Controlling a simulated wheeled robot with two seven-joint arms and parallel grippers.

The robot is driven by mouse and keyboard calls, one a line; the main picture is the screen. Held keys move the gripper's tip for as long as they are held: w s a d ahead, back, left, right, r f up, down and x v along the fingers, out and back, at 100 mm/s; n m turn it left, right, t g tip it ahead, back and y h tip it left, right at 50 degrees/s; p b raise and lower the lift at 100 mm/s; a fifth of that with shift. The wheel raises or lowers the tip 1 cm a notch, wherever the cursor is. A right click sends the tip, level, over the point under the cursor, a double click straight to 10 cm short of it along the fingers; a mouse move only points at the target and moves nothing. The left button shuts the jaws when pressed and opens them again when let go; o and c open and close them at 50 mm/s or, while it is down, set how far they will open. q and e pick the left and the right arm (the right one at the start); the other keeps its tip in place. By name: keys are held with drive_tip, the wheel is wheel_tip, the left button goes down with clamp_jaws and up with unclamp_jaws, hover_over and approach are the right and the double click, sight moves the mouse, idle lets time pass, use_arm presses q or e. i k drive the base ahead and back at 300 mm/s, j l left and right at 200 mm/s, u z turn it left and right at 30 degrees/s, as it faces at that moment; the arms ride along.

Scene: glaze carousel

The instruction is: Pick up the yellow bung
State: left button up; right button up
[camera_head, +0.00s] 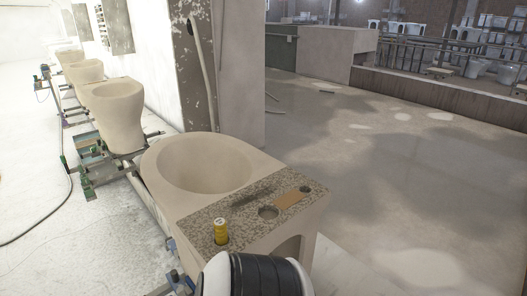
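The yellow bung (221,232) stands upright on the speckled flat top (268,211) of the nearest beige toilet casting (211,160), near its front left edge. Its top is paler than its sides. A rounded white and black part of my own body (256,275) fills the bottom centre, just in front of the casting, and hides part of its front face. I cannot tell which arm it belongs to. Neither gripper shows in this view.
The flat top has a round hole (268,212), a smaller dark hole (305,189) and a tan patch (288,200). More castings (115,115) stand in a line to the back left. A post (210,70) rises behind. Open floor (400,180) lies right.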

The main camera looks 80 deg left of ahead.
sight(220, 225)
drive_tip(key=u, duration=2.9)
drive_tip(key=k+j+z, duration=0.15)
drive_tip(key=j+z, duration=0.25)
